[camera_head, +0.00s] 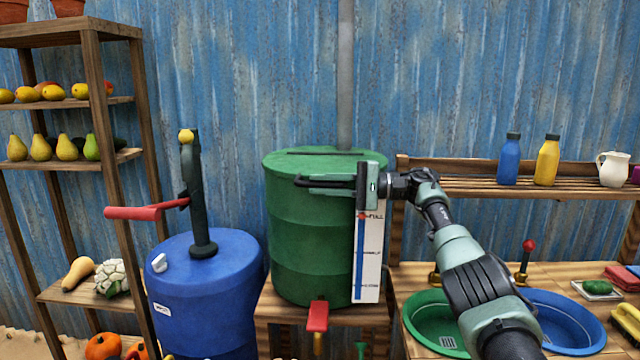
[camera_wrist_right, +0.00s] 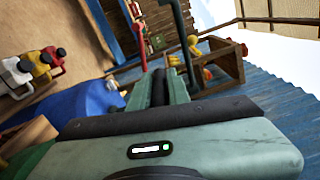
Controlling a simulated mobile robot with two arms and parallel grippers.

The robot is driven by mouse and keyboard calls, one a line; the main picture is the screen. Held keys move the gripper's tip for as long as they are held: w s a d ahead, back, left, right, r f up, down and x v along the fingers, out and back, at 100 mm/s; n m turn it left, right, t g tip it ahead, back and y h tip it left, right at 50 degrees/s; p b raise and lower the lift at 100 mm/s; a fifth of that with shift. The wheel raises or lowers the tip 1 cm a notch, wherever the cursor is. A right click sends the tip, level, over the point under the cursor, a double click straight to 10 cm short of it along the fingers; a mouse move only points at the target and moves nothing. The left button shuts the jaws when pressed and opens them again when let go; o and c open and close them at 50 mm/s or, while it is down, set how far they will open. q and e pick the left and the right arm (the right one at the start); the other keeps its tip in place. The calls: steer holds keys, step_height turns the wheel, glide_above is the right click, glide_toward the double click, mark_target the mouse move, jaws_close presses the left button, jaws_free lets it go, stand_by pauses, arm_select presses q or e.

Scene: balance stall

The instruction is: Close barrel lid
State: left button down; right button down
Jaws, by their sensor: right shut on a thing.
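The green barrel (camera_head: 310,245) stands upright on a wooden stand in the middle of the head view. Its green lid (camera_head: 325,165) lies flat across the top, with a dark bar along its back part. My right gripper (camera_head: 298,182) reaches in from the right, its dark fingers pointing left across the front of the barrel just below the top rim. The fingers are close together, shut at the lid's front edge; the exact grip is hidden. The right wrist view shows the gripper body and its narrow fingers (camera_wrist_right: 165,90). My left gripper is not in view.
A blue barrel (camera_head: 205,290) with a hand pump and red handle (camera_head: 147,213) stands to the left. A level gauge (camera_head: 368,255) and red tap (camera_head: 317,316) are on the green barrel. Basins (camera_head: 565,325) and a bottle shelf (camera_head: 470,187) are at right.

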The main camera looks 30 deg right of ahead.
steer(key=shift+f, duration=0.35)
steer(key=c, duration=1.4)
jaws_free()
steer(key=shift+w+d+f, duration=0.1)
steer(key=shift+w, duration=0.15)
steer(key=shift+s, duration=0.1)
steer(key=shift+s+d, duration=0.25)
steer(key=shift+d, duration=0.05)
steer(key=v, duration=0.7)
steer(key=shift+w+b, duration=0.1)
steer(key=shift+b, duration=0.2)
steer(key=shift+f, duration=0.1)
